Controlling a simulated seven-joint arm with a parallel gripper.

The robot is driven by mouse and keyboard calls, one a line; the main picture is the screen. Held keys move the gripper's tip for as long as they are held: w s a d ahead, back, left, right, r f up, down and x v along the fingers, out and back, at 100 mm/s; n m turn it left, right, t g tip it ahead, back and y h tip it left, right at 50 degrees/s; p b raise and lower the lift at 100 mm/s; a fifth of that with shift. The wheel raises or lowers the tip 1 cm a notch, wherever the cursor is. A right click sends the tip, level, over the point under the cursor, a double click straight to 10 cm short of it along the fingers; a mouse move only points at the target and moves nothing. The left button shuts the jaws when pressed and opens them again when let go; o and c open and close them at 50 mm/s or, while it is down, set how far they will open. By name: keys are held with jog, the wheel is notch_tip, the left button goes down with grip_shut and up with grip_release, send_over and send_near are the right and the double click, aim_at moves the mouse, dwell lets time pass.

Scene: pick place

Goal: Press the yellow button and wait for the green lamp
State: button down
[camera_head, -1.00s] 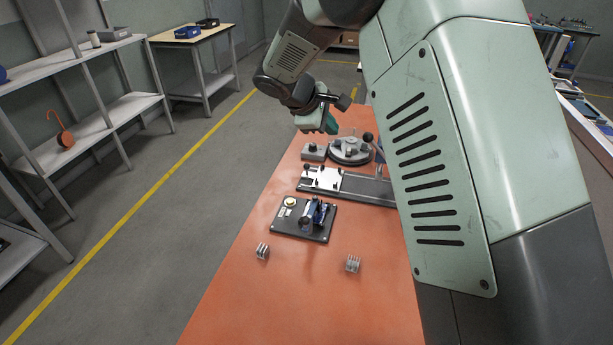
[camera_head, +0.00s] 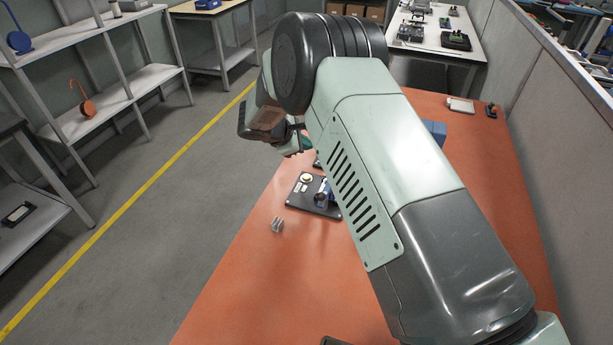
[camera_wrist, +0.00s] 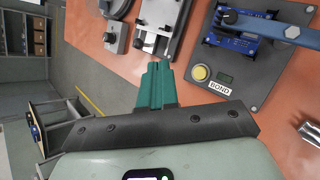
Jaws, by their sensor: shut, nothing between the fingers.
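The yellow button (camera_wrist: 201,73) sits on a dark panel (camera_wrist: 262,92), next to a small dark display and a label reading "BOND". In the head view the pale yellow button (camera_head: 307,178) shows on the panel, to the left of my arm. My gripper (camera_wrist: 158,68) has its green fingers together and empty. In the wrist view the fingertips are left of the button and apart from it. In the head view my gripper (camera_head: 304,145) is partly hidden by my own wrist, above and beyond the panel. I see no lit green lamp.
A blue lever device (camera_wrist: 255,40) stands on the panel beside the button. A metal fixture (camera_wrist: 166,25) lies near my fingertips. A small grey block (camera_head: 277,224) lies on the orange table (camera_head: 235,300) in front of the panel. My arm hides much of the table.

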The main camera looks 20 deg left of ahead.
aim_at(305, 178)
jog(key=shift+f, duration=4.3)
jog(key=shift+f, duration=0.1)
jog(key=shift+f, duration=0.4)
jog(key=shift+f, duration=0.35)
jog(key=shift+r, duration=0.8)
jog(key=shift+r, duration=2.5)
